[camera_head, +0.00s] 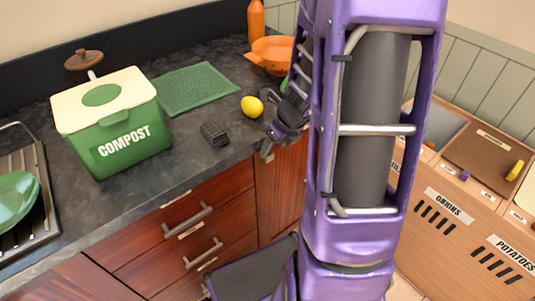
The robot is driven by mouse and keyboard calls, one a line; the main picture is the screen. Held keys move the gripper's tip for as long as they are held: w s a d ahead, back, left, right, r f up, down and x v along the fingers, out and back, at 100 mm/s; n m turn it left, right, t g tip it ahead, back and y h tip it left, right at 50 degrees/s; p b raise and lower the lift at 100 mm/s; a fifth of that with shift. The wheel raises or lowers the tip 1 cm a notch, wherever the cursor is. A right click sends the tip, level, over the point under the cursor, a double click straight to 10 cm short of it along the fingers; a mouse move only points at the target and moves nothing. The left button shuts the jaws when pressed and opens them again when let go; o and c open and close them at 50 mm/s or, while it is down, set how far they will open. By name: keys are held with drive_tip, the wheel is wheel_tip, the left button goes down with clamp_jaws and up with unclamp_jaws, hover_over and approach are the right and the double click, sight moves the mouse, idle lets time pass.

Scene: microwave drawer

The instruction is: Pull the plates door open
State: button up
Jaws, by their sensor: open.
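A red-brown wooden cabinet door (280,188) stands under the counter, right of the drawers, and looks shut. I cannot read a plates label on any door, and my arm hides the right part of this one. My gripper (267,149) is at the counter's front edge, near the top of this door. Its fingers look small and dark here; they are open, with nothing seen between them. No handle on the door is clearly visible.
On the counter stand a green compost bin (118,135), a dark ridged block (214,134), a lemon (252,107), a green mat (197,88) and an orange pan (272,50). Drawer handles (188,220) stick out at left. A wooden bin unit (455,215) stands at right.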

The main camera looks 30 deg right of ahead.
sight(269, 154)
drive_tip(key=b+x, duration=0.1)
drive_tip(key=x, duration=0.3)
drive_tip(key=shift+w+f, duration=0.1)
drive_tip(key=shift+c, duration=0.3)
clamp_jaws()
idle(1.0)
